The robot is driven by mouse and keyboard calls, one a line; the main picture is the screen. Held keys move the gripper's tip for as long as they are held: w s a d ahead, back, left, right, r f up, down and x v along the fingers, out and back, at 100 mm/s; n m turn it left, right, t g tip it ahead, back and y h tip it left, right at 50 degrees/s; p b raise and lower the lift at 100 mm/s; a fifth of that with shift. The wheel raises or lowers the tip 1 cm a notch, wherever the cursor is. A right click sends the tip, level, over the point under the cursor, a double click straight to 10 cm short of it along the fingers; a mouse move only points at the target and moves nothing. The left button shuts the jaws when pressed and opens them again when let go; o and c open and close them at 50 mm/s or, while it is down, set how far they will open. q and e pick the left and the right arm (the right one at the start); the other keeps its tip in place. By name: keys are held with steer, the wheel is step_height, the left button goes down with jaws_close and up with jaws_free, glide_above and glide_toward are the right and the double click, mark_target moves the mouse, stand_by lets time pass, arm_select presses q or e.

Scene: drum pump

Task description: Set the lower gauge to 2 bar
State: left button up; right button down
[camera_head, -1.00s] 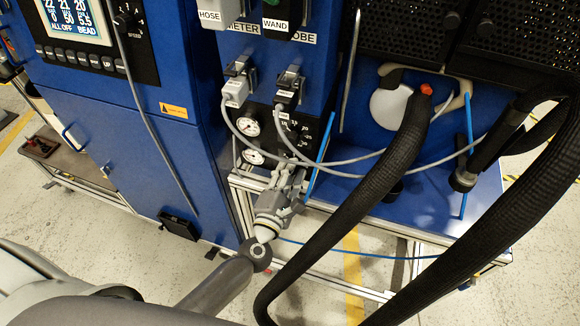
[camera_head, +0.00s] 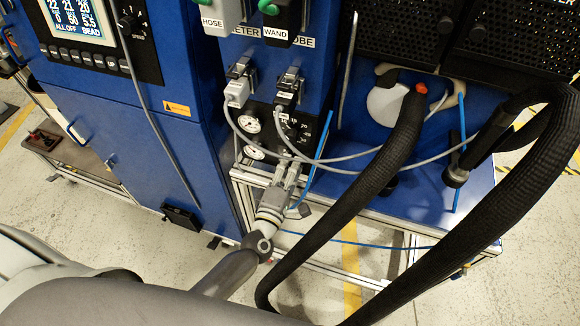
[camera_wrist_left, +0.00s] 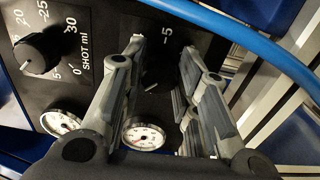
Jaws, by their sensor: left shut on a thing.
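The lower gauge is a small round white dial (camera_wrist_left: 144,135) on the black panel. It also shows at the panel's lower left in the head view (camera_head: 254,152); its needle is too small to read in either view. My left gripper (camera_head: 287,170) reaches the lower right of the panel, beside this gauge. In the left wrist view its two fingers (camera_wrist_left: 162,60) stand on either side of a dark knob (camera_wrist_left: 152,78), mostly hidden by fingers and shadow. They are shut on it. My right gripper is not in view.
The upper gauge (camera_head: 250,121) and the SHOT ml knob (camera_wrist_left: 38,52) are close by. A blue tube (camera_wrist_left: 250,38) runs just past the fingers. Grey cables (camera_head: 340,163) hang before the panel, and a thick black hose (camera_head: 385,165) loops to the right.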

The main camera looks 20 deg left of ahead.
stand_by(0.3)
arm_select(q)
steer(key=o, duration=1)
steer(key=s, duration=1.2)
steer(key=shift+a, duration=0.15)
steer(key=shift+f, duration=0.15)
